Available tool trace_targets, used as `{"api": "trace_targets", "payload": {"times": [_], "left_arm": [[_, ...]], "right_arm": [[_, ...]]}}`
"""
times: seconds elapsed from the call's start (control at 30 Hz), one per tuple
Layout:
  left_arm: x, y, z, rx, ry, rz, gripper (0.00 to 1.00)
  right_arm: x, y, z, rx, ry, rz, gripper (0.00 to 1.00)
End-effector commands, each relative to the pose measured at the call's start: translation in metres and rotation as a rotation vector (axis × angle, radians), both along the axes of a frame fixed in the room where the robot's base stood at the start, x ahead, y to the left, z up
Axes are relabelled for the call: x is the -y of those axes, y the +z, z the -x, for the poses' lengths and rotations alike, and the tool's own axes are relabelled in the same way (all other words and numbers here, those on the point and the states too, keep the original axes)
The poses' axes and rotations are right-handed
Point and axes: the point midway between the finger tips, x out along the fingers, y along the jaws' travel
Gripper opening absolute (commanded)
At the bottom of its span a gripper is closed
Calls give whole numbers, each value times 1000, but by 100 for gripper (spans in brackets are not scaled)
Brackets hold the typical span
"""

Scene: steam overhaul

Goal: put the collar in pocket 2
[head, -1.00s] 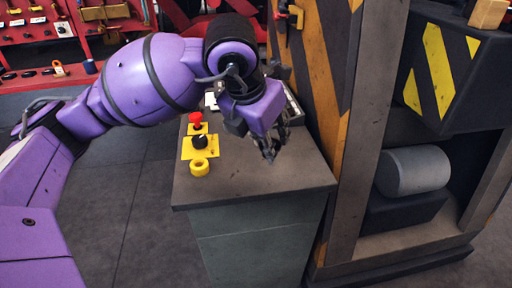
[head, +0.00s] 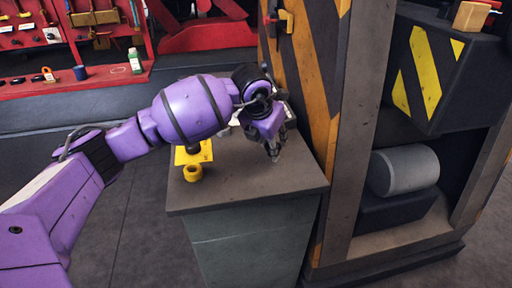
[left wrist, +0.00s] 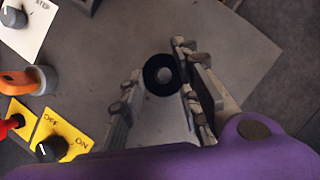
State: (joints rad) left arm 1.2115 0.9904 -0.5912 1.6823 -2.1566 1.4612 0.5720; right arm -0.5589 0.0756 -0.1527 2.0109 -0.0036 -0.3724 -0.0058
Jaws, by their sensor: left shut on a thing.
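My left gripper (head: 273,154) is over the right part of the grey bench top, reaching in from the left. In the left wrist view the gripper (left wrist: 163,95) is shut on a dark round ring with a pale centre, which looks like the collar (left wrist: 150,73). The ring sits between the fingertips, seen end-on. In the head view the fingers hide the ring, and its height above the bench is hard to tell. I cannot make out pocket 2 in either view. My right gripper is not in view.
The bench top (head: 235,190) is clear at its front. A tall striped cabinet (head: 340,150) borders the right side.

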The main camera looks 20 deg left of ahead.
Motion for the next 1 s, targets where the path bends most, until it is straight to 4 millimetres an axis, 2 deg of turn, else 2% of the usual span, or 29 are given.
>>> {"api": "trace_targets", "payload": {"times": [0.13,0.53,0.57,0.7,1.0], "left_arm": [[0,-22,1,-2,0,0,0],[0,-29,1,-1,-1,-1,0],[0,-30,1,-2,-1,-1,31],[0,-29,1,-1,-1,-1,49],[0,-28,1,-1,-1,-1,49]], "right_arm": [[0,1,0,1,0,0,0],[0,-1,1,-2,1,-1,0],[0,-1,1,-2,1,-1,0],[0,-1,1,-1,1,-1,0],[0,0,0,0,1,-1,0]]}}
